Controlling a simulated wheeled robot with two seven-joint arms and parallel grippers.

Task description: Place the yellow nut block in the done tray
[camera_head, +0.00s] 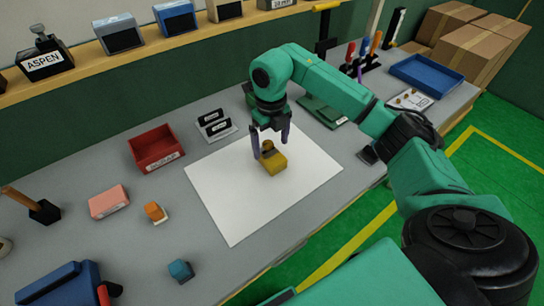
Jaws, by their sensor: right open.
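The yellow nut block (273,164) sits on the white sheet (235,205), with a darker knob on its top. My right gripper (270,147) is open and points down over the block, its two dark fingers apart on either side of the knob. I cannot tell whether the fingers touch it. A blue tray (427,76) stands at the far right of the bench. A red bin (156,147) with a white label stands at the left. No label that I can read marks either one as the done tray. My left gripper is not in view.
Black card holders (215,124) stand behind the sheet. A pink block (108,201), an orange piece (155,212) and a blue block (181,271) lie at the left. Upright coloured tools (364,56) and a white board (410,100) are near the blue tray. The sheet's front part is clear.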

